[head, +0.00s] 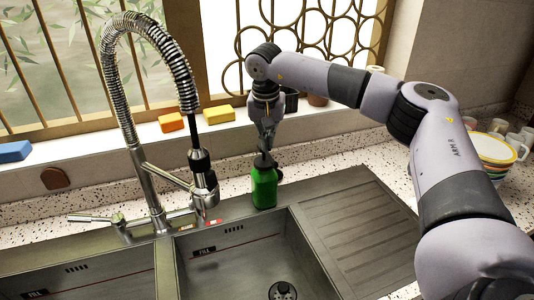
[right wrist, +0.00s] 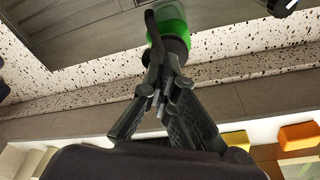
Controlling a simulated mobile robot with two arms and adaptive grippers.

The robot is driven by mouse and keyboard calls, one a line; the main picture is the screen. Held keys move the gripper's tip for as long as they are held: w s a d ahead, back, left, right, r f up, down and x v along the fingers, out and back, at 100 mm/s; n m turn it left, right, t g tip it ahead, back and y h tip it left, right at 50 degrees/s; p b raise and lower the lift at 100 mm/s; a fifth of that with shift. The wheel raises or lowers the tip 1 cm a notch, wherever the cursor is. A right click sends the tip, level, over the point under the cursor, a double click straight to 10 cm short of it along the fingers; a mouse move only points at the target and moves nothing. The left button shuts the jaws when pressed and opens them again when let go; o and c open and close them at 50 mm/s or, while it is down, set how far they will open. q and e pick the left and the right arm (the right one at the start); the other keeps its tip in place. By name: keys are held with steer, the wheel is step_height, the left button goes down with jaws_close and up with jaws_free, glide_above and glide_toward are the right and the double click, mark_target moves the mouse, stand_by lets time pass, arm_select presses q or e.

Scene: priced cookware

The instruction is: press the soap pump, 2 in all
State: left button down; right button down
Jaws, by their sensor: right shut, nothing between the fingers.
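The soap pump is a green bottle (head: 264,186) with a dark pump top, standing upright behind the sink, right of the tap. My right gripper (head: 266,146) points down just above the bottle, its fingertips close to the pump top. In the right wrist view the fingers (right wrist: 163,92) are together with nothing between them. The green bottle (right wrist: 170,22) and its dark top show just beyond the tips there. I cannot tell whether the fingertips touch the pump top. My left gripper is not in view.
A tall spring tap (head: 150,180) stands left of the bottle. The sink basin (head: 245,255) lies in front, with a ribbed drainboard (head: 350,215) to its right. Sponges (head: 218,115) sit on the window ledge; stacked bowls (head: 492,150) and cups are at right.

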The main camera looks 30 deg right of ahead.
mark_target(268, 154)
steer(key=shift+f+b, duration=0.85)
steer(key=shift+f, duration=1.2)
steer(key=shift+r, duration=0.15)
step_height(268, 154, up, 4)
steer(key=p, duration=0.4)
